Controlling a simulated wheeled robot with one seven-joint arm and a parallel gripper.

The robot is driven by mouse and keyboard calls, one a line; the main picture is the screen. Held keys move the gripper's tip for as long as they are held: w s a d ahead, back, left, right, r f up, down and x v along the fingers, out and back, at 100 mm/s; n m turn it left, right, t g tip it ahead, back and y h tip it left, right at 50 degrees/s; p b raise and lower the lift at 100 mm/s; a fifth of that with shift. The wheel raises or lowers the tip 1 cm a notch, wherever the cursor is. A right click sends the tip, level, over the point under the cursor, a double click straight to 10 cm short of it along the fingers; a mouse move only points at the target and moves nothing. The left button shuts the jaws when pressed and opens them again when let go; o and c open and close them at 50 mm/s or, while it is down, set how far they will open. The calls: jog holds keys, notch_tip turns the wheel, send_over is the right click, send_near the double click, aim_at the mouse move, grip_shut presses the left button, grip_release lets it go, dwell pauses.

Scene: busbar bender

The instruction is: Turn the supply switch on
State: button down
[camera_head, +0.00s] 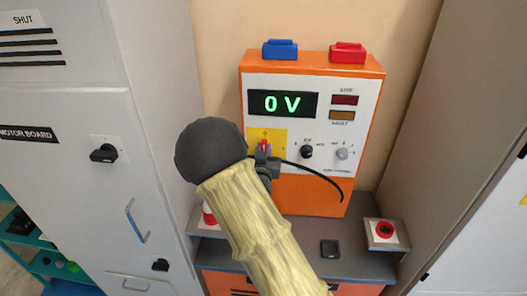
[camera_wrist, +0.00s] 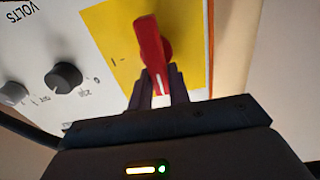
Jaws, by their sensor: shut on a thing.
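The supply switch is a red rotary handle (camera_wrist: 152,42) on a yellow plate (camera_wrist: 105,28) in the wrist view. Its white-marked end lies between the two fingers of my gripper (camera_wrist: 160,92), which is shut on it. The handle points towards my gripper, not at the "I" mark on its left in this view. In the head view the red handle (camera_head: 264,145) shows only in part above my gripper (camera_head: 264,158), and my arm hides part of the yellow plate (camera_head: 256,135). The orange supply's display (camera_head: 283,103) reads 0 V.
Two knobs (camera_head: 307,151) sit right of the switch, with a black cable hanging below. Red and amber lamps (camera_head: 344,100) look dark. Blue and red terminals (camera_head: 347,52) top the supply. Grey cabinets flank both sides.

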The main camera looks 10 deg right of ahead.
jog(key=shift+d+f+m+b, duration=0.1)
jog(key=shift+f+m+b, duration=0.15)
jog(key=shift+b, duration=0.4)
jog(key=m+b, duration=0.5)
jog(key=b, duration=0.4)
jog(key=d+f+m+b, duration=0.1)
jog(key=m+b, duration=0.5)
jog(key=b, duration=0.4)
jog(key=f+m+b, duration=0.1)
jog(key=m+b, duration=0.5)
jog(key=b, duration=0.4)
jog(key=shift+s+d, duration=0.35)
jog(key=shift+d, duration=0.05)
jog(key=shift+r+m, duration=0.1)
jog(key=shift+m, duration=0.15)
jog(key=c, duration=1.3)
grip_release()
jog(key=shift+s+a, duration=0.1)
